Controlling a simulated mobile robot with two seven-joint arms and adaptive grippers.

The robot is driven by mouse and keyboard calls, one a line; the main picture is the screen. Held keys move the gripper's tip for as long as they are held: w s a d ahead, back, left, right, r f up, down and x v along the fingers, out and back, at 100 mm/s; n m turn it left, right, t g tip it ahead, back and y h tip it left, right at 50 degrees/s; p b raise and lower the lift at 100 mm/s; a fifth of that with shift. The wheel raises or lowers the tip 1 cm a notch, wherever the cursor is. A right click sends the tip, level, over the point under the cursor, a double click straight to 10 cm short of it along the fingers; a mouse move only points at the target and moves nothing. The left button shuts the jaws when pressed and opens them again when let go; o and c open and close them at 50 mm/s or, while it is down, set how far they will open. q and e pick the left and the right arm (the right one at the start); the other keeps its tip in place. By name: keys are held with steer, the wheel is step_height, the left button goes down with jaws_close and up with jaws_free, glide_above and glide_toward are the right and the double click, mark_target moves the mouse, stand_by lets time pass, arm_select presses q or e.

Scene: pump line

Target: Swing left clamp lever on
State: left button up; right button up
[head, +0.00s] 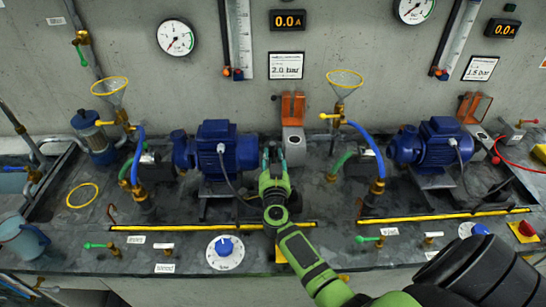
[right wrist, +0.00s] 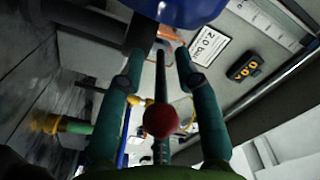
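My right gripper (head: 273,160) reaches over the bench at the right end of the left blue pump (head: 216,148). In the right wrist view its two teal fingers (right wrist: 160,68) stand apart. A red ball knob (right wrist: 161,120) on a thin dark rod shows between them, with a gap on each side. It looks like the left clamp lever's knob. In the head view the gripper hides this lever, so its exact angle cannot be told. A similar red knob (head: 496,160) shows by the right blue pump (head: 432,143). My left gripper is out of view.
A grey box with a raised orange cover (head: 292,110) stands close right of the gripper. A blue hose (head: 366,146) and a yellow-rimmed funnel (head: 344,79) are further right. A yellow rail (head: 210,227) and a blue-knobbed dial (head: 225,250) lie in front.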

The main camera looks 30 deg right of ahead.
steer(key=shift+w+d, duration=0.25)
steer(key=shift+w, duration=0.2)
jaws_close()
